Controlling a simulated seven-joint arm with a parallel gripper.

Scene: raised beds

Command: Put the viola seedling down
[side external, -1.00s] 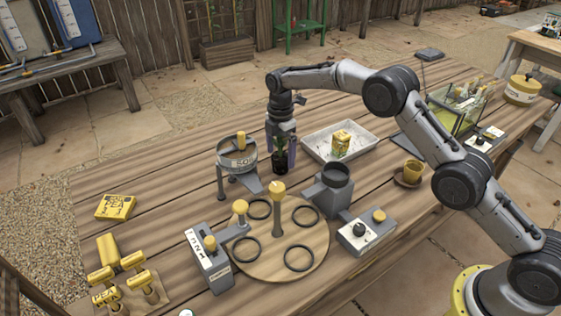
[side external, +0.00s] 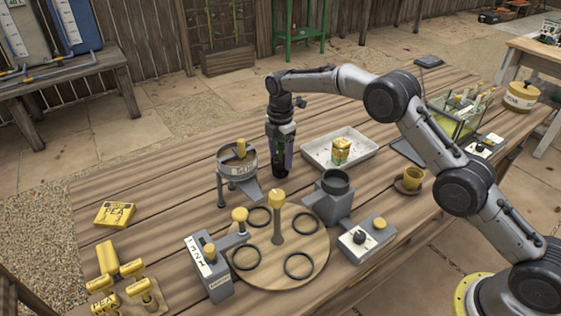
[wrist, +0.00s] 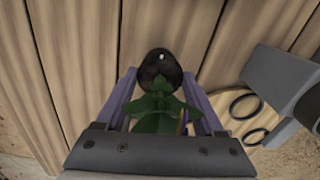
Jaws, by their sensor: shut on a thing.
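My gripper (side external: 279,168) points down over the planks behind the round wooden board, between the sieve-like hopper and the white tray. Its purple fingers are shut on the viola seedling (wrist: 158,108), one on each side. The seedling shows green leaves in the wrist view, with a dark round pot or plug (wrist: 160,66) beyond them. In the side view the fingers mostly hide the seedling. I cannot tell whether its base touches the table.
The wooden board (side external: 303,234) with several dark rings and a yellow-topped post is in front. The hopper (side external: 237,163) stands close on the left, the white tray (side external: 317,153) on the right, and a grey cup-topped block (side external: 333,196) in front right. Planks (side external: 170,170) at left are clear.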

